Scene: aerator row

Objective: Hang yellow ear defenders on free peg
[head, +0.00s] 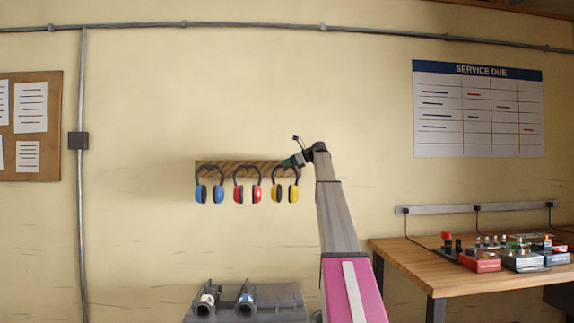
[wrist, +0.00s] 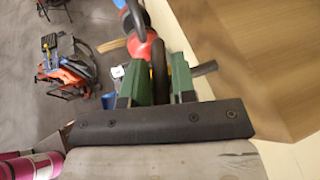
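The yellow ear defenders (head: 292,194) are at the right end of the wooden peg board (head: 228,166), cups down, level with the other pairs. My gripper (head: 289,163) is at the top of their dark headband. In the wrist view, the green fingers of my gripper (wrist: 160,88) stand on both sides of the dark band (wrist: 159,66) and appear closed on it. A bit of yellow shows behind the right finger. The peg behind the band is hidden, so I cannot tell whether the band rests on it.
Blue ear defenders (head: 218,194) and red ear defenders (head: 240,193) hang on the board to the left. A grey case (head: 282,300) stands below. A workbench (head: 420,262) with tools is at the right. The wall above the board is clear.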

